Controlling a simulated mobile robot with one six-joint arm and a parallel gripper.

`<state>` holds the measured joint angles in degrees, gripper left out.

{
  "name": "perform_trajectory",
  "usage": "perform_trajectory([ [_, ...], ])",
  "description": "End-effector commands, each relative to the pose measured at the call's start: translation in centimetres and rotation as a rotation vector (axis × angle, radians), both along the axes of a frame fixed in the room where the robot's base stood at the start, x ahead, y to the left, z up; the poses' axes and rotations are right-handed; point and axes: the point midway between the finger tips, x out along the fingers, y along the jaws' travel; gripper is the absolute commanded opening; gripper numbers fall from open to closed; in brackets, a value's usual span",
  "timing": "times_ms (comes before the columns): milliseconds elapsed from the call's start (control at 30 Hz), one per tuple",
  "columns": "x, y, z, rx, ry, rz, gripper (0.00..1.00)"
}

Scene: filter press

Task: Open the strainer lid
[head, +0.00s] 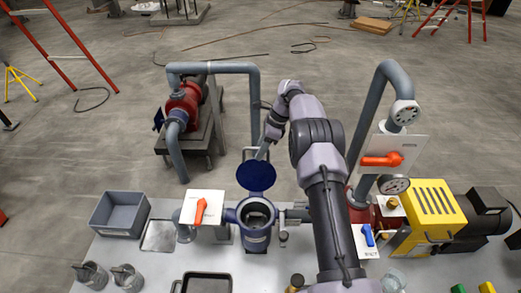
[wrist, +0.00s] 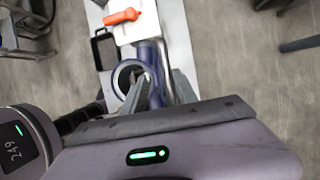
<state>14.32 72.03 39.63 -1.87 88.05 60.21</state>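The blue strainer (head: 257,215) stands on the bench with its round mouth uncovered. Its dark blue lid (head: 257,176) is swung up and stands roughly upright at the far side of the mouth. My gripper (head: 263,152) is at the lid's upper edge, pointing down from behind; contact there is not clear. In the wrist view, the fingers of my gripper (wrist: 158,84) look spread apart, with blue showing between them. The open strainer mouth (wrist: 127,76) shows just left of the fingers. My arm crosses right of the strainer in the head view.
An orange-handled panel (head: 202,208) stands left of the strainer, with a grey bin (head: 120,214) beyond it. A yellow-covered pump (head: 433,212) and piping with gauges stand to the right. A dark tray (head: 207,283) lies in front. The floor behind the bench has free room.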

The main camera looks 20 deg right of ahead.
Motion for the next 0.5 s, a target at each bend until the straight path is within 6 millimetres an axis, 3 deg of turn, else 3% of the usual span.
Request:
perform_trajectory([
  [233, 0.1, -0.7, 1.7, 0.000, -0.003, -0.003, 0.34],
  [500, -0.2, -3.5, 8.5, -0.001, -0.004, -0.003, 0.34],
])
